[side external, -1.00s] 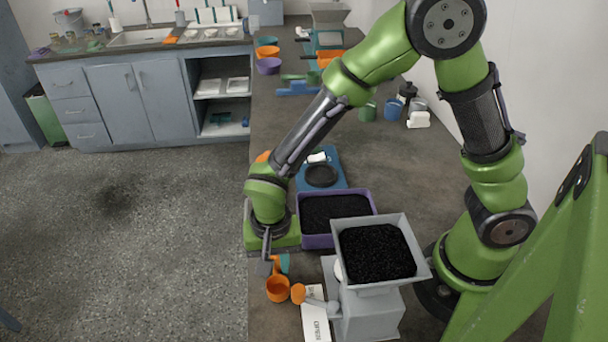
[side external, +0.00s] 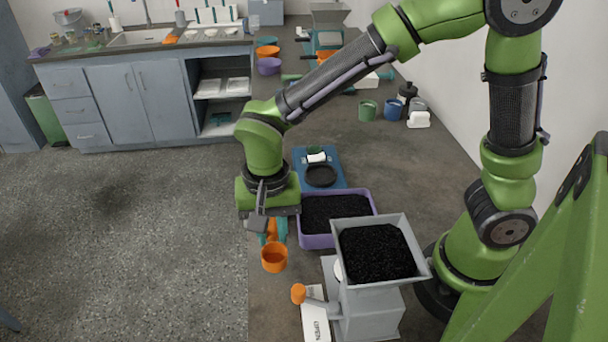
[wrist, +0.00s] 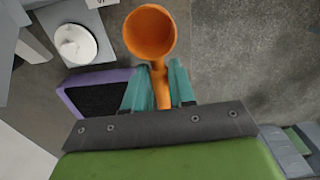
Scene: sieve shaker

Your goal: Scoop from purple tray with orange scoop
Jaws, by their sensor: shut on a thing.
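My gripper (side external: 274,232) is shut on the handle of the orange scoop (side external: 274,258). In the wrist view the teal fingers of my gripper (wrist: 159,85) clasp the handle, and the bowl of the scoop (wrist: 150,33) looks empty. The scoop is left of the purple tray (side external: 322,241), near the counter's edge. The tray holds dark granular material, and its corner shows in the wrist view (wrist: 68,101). The scoop is apart from the tray.
A grey hopper machine (side external: 372,305) full of dark granules, with an orange-knobbed lever (side external: 299,293), stands right of the scoop. A blue scale (side external: 333,184) with a black pan sits behind the tray. Cups (side external: 368,111) and bowls (side external: 269,66) stand further back.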

